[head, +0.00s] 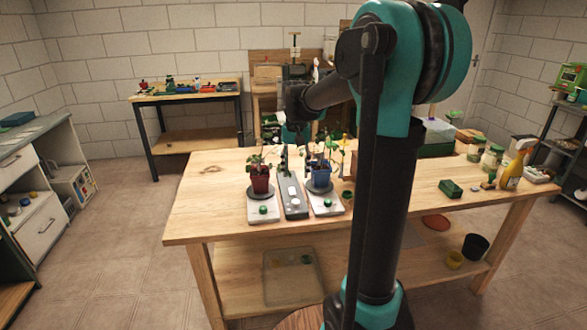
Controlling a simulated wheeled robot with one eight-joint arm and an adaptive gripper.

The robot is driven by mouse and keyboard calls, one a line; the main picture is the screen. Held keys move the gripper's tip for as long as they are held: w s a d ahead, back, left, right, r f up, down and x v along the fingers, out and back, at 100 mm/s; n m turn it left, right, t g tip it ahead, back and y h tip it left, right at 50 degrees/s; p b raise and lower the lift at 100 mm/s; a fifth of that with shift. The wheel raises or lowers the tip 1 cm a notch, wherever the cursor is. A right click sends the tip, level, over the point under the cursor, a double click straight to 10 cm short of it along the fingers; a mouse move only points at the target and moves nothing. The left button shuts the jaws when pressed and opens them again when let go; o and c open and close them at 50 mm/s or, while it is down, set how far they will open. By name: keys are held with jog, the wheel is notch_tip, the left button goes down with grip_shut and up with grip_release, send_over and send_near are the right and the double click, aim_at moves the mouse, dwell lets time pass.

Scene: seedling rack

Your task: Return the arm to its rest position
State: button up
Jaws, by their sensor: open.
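My arm rises in front of the wooden table (205,190) and reaches to the left over it in the head view. My gripper (285,160) is at the far end of the arm, small and dark, near the two potted seedlings. It is open, and I see nothing held in it. A red pot with a seedling (260,183) stands on the left scale. A blue pot with a seedling (320,178) stands on the right scale. A grey device (293,196) lies between the scales. My arm hides part of the table's middle.
A green box (451,189), a yellow spray bottle (512,170) and jars (490,160) stand at the table's right. A tray (292,277) and a black pot (475,246) are on the lower shelf. Open floor lies at the left.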

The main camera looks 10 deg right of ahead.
jog(key=s+d+f+n+t, duration=0.1)
jog(key=s+d+f+t, duration=0.1)
jog(key=s+f, duration=0.5)
jog(key=s+d+f+n+t, duration=0.1)
jog(key=s+f+n+t, duration=0.1)
jog(key=s+f, duration=0.6)
jog(key=s, duration=0.7)
jog(key=shift+s+d, duration=0.3)
jog(key=shift+d, duration=0.1)
